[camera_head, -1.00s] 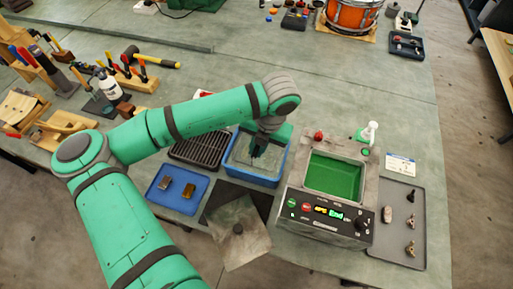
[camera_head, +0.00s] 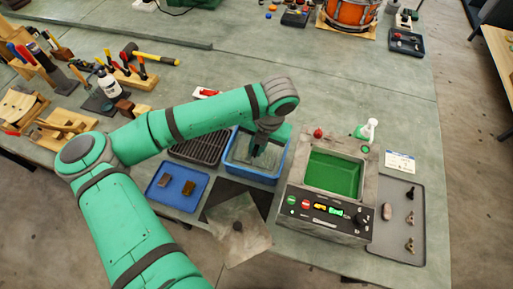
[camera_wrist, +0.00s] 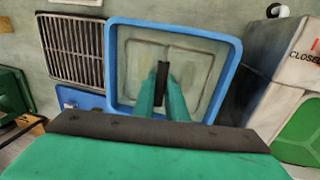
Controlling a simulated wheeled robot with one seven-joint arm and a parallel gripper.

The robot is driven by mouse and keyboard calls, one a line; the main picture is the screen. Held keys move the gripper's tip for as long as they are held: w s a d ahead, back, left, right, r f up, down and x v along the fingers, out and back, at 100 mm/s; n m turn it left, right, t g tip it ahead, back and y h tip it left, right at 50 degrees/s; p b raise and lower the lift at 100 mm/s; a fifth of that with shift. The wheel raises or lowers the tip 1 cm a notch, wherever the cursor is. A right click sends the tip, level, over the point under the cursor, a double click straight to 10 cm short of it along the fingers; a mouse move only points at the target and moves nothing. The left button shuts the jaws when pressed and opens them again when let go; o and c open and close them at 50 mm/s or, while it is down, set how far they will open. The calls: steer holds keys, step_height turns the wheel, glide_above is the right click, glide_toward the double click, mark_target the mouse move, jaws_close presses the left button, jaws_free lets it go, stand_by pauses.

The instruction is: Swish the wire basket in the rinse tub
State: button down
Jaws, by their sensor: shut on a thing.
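The blue rinse tub (camera_head: 250,179) stands on the bench left of the grey machine, with clear liquid in it. My gripper (camera_head: 257,150) points down over the tub. In the wrist view my gripper (camera_wrist: 161,95) is shut on a narrow dark upright piece (camera_wrist: 162,78), which looks like the wire basket's handle. The mesh of the basket cannot be made out, so its depth in the liquid is unclear.
A black rack (camera_head: 200,146) lies left of the tub. A blue tray (camera_head: 165,192) with two small blocks is at the front left. The grey machine (camera_head: 325,208) with a green-filled basin stands close on the right, beside a grey tray (camera_head: 409,240). A cloth (camera_head: 240,240) lies in front.

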steer(key=shift+r, duration=4.5)
